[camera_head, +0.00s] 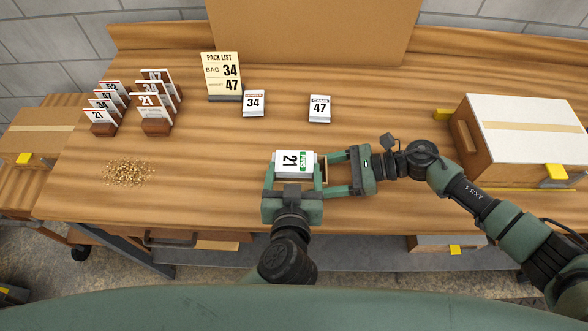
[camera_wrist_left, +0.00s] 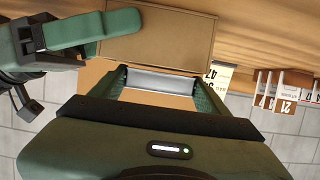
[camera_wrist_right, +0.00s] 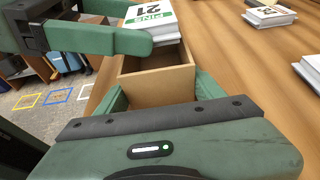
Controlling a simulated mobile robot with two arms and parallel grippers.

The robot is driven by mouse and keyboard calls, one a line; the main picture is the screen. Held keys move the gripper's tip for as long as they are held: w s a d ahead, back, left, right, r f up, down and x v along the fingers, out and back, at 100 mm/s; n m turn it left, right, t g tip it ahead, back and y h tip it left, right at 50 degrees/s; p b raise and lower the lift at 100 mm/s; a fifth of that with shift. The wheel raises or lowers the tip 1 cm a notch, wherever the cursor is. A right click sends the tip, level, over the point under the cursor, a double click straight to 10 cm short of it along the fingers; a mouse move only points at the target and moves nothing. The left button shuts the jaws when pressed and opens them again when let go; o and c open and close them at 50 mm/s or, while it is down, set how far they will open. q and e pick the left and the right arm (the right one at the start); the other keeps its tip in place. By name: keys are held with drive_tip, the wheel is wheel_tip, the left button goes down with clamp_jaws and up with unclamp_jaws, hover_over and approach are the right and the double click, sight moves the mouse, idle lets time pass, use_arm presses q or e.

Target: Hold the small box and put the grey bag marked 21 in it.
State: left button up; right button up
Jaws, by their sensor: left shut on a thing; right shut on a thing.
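The grey bag marked 21 (camera_head: 290,161) has a white face with a green PINE strip. My left gripper (camera_head: 293,172) is shut on it; its silvery side shows between the fingers in the left wrist view (camera_wrist_left: 160,82). The small box (camera_wrist_right: 155,87) is brown and open at the top. My right gripper (camera_wrist_right: 160,98) is shut on its near wall. In the right wrist view the bag (camera_wrist_right: 152,22) is over the far part of the box opening. I cannot tell how much of it is below the rim. In the head view the bag hides most of the box (camera_head: 323,168).
A pack list sign (camera_head: 221,75) reads bag 34, 47. Bags marked 34 (camera_head: 253,103) and 47 (camera_head: 319,108) lie in front of it. Numbered cards in racks (camera_head: 156,126) and a grain pile (camera_head: 128,172) are left. A large carton (camera_head: 520,130) is right.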

use_arm(q)
drive_tip(key=o, duration=2.1)
drive_tip(key=shift+c, duration=0.2)
drive_tip(key=shift+a, duration=0.1)
drive_tip(key=shift+a+f, duration=0.1)
use_arm(e)
drive_tip(key=shift+d, duration=0.1)
use_arm(q)
drive_tip(key=shift+s, duration=0.4)
use_arm(e)
drive_tip(key=shift+w+f, duration=0.1)
use_arm(q)
drive_tip(key=v, duration=1.1)
drive_tip(key=shift+d+r, duration=0.2)
drive_tip(key=shift+d, duration=0.05)
drive_tip(key=shift+s, duration=0.1)
use_arm(e)
drive_tip(key=o, duration=1.3)
